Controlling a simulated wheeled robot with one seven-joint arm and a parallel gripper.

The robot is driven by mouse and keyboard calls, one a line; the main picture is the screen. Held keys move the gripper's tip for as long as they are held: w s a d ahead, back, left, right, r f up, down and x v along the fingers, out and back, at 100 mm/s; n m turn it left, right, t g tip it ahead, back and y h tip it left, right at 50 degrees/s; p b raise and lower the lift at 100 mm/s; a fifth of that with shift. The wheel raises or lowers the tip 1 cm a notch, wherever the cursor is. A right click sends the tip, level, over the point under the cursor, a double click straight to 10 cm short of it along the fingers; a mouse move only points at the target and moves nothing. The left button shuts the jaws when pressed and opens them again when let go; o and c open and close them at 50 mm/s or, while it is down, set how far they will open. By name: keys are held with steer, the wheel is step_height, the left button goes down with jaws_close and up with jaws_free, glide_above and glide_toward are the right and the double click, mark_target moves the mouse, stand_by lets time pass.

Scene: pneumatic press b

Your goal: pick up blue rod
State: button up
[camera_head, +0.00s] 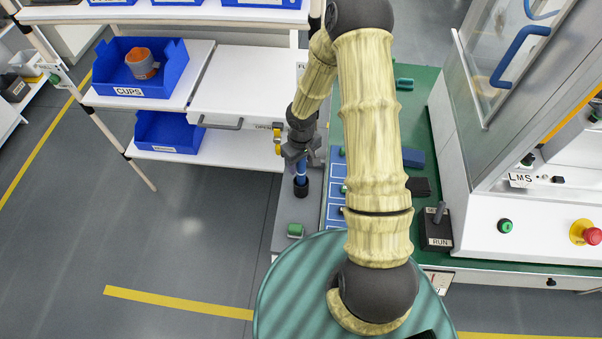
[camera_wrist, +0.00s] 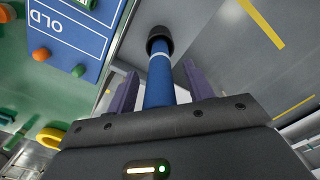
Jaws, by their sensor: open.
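The blue rod (camera_wrist: 159,80) stands upright, its far end in a black round holder (camera_wrist: 159,38) in the wrist view. My gripper (camera_wrist: 157,82) is open, with one purple finger on each side of the rod. A gap shows on the right side; whether the left finger touches the rod I cannot tell. In the head view, my gripper (camera_head: 301,160) is over the blue rod (camera_head: 301,181), which stands in the black holder (camera_head: 301,190) on a grey strip. The rod's upper part is hidden by the gripper.
A blue panel (camera_head: 335,210) and green work surface (camera_head: 425,120) lie right of the rod. A white shelf (camera_head: 245,95) with blue bins is to the left. A press cabinet (camera_head: 460,150) stands at the right.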

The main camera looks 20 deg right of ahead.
jaws_close()
steer(key=shift+r, duration=0.1)
step_height(320, 180, up, 10)
steer(key=shift+f, duration=0.1)
stand_by(0.4)
stand_by(0.5)
step_height(320, 180, up, 11)
steer(key=p, duration=0.9)
steer(key=shift+p, duration=0.4)
stand_by(0.6)
